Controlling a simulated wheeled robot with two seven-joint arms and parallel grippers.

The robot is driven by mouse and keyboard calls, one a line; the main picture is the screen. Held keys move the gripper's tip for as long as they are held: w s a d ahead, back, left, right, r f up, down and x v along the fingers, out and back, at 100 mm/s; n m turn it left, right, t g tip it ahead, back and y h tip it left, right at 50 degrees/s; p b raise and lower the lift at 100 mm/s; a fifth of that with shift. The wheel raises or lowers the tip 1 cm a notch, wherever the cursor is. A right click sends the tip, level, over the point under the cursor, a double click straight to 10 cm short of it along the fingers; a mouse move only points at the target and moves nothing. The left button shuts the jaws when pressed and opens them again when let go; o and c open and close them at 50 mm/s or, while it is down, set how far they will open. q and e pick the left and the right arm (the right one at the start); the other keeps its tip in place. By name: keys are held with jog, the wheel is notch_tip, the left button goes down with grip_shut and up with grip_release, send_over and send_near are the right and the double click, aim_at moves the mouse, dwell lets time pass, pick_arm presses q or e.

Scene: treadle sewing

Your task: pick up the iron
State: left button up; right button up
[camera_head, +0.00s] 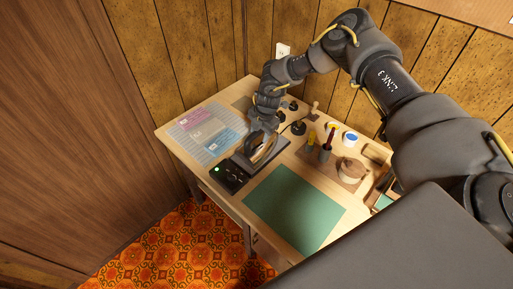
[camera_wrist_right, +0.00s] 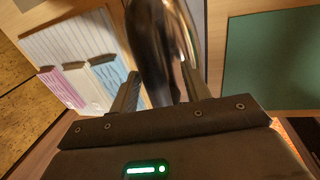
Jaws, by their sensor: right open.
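The iron (camera_head: 264,149) is on the table between the striped mat and the green mat, partly hidden by my right gripper. In the right wrist view, a dark, shiny curved part of the iron (camera_wrist_right: 158,50) rises between the fingers, with bright metal along its right side. My right gripper (camera_head: 259,145) is lowered over the iron from above. It also shows in the right wrist view (camera_wrist_right: 160,90), its two fingers apart on either side of the dark part. Contact cannot be made out. My left gripper is not in view.
A dark box (camera_head: 230,177) with a green light lies by the table's front edge. The striped mat (camera_head: 190,145) is left of the iron. The green mat (camera_head: 295,208) is bare. Tools, a white-and-blue pot (camera_head: 350,138) and a wooden container (camera_head: 350,170) stand to the right.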

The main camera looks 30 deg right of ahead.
jog(key=shift+f, duration=0.25)
dwell(0.5)
grip_shut()
